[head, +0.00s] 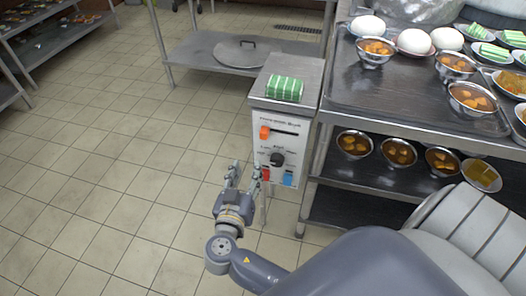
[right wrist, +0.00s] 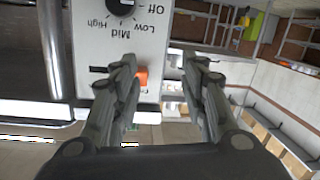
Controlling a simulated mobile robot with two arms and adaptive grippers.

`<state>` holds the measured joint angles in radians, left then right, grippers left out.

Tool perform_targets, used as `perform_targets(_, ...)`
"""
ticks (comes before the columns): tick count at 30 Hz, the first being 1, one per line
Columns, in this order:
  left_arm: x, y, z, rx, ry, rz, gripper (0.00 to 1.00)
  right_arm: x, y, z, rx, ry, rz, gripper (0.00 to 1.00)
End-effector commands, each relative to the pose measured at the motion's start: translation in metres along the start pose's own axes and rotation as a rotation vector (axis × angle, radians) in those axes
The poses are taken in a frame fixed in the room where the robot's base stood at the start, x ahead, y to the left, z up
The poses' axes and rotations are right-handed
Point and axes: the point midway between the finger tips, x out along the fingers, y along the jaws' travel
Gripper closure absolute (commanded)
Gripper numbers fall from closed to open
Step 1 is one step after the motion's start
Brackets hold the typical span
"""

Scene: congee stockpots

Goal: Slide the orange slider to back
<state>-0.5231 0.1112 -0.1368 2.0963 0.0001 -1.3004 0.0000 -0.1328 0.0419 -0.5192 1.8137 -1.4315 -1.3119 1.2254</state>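The orange slider (head: 265,132) is on the upper part of the white front panel (head: 288,145) of a control box. It sits at the left end of a dark horizontal slot. In the right wrist view the panel is upside down, and the orange slider (right wrist: 141,77) shows beside the left-hand finger, in the gap between the fingers. My right gripper (head: 246,168) is open and empty, in front of the panel's lower left; it also shows open in the right wrist view (right wrist: 160,62). Contact with the slider cannot be told. My left gripper is not in view.
Below the slot are a black knob (head: 277,159) and a blue button (head: 288,178). A green striped bundle (head: 285,88) lies on the box. A steel table (head: 400,118) with bowls of food stands at right. Tiled floor (head: 110,150) at left is clear.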

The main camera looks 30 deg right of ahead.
Motion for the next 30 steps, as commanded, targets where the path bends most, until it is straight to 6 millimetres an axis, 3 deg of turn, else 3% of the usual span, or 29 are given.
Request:
perform_targets(6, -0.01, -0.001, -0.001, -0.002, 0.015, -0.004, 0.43, -0.009, 0.022, -0.033, 0.187, 0.115, 0.092, 0.6)
perform_targets(10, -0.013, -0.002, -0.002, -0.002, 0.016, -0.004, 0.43, -0.003, 0.027, -0.04, 0.207, 0.13, 0.104, 0.6)
perform_targets(24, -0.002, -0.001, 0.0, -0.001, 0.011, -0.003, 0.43, 0.077, 0.036, -0.049, 0.203, 0.129, 0.101, 0.6)
perform_targets(30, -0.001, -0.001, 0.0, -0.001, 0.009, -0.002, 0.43, 0.094, 0.038, -0.051, 0.203, 0.127, 0.101, 0.6)
